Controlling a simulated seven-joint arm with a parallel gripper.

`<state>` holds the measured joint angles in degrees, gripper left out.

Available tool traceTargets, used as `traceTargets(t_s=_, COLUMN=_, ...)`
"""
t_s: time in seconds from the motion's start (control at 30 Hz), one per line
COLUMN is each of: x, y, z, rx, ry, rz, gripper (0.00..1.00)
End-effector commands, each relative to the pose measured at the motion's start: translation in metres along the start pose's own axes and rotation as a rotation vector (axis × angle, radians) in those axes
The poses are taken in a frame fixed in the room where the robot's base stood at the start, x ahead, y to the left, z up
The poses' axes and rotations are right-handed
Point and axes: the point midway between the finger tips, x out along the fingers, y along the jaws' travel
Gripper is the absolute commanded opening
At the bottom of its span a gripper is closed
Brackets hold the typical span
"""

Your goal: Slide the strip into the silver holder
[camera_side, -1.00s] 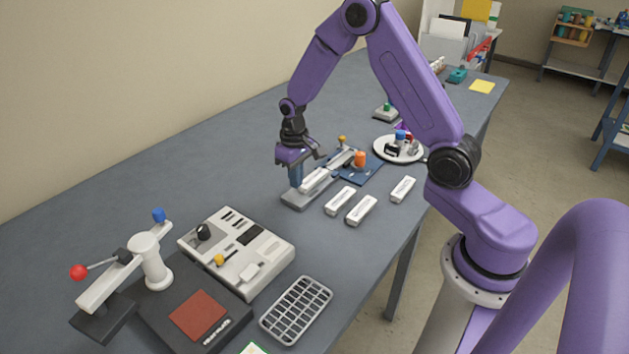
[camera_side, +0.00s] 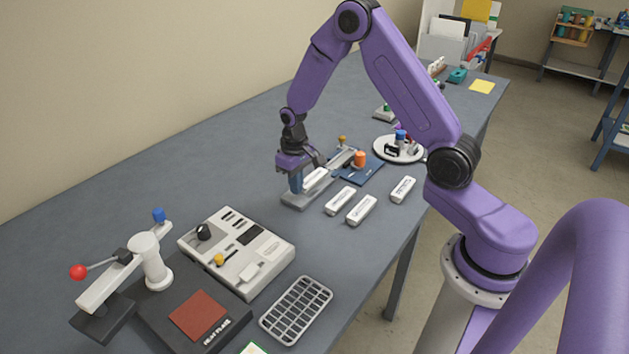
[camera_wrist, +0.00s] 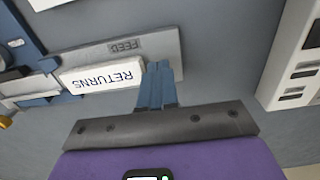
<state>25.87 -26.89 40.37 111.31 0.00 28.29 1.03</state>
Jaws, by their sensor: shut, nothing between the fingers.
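A white strip marked RETURNS (camera_wrist: 103,76) lies along a grey plate marked FEED (camera_wrist: 162,43). In the side view the strip (camera_side: 316,178) lies on the same grey plate (camera_side: 297,201). A pale silver rail (camera_side: 343,158), apparently the holder, continues in line beyond the strip, by a blue base. In the wrist view its near part (camera_wrist: 16,88) is at the strip's left end; I cannot tell if the strip has entered it. My gripper (camera_side: 297,187) is shut and empty, pointing down. Its blue fingertips (camera_wrist: 160,72) are right at the strip's near end, apparently touching.
Three loose white strips, one of them here (camera_side: 361,210), lie right of the plate. The blue base (camera_side: 358,174) bears an orange knob (camera_side: 360,158). A white round tray (camera_side: 398,150) stands behind. A pale control box (camera_side: 240,250) stands in front, with clear table between.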

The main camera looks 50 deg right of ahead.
Motion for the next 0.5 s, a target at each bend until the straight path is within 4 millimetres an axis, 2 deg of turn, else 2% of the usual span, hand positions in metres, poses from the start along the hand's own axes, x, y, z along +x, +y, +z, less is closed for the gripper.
traceTargets(t_s=0.5, x=0.0113, y=-0.0001, z=0.0001, rx=0.000, ry=0.000, rz=0.000, gripper=0.00)
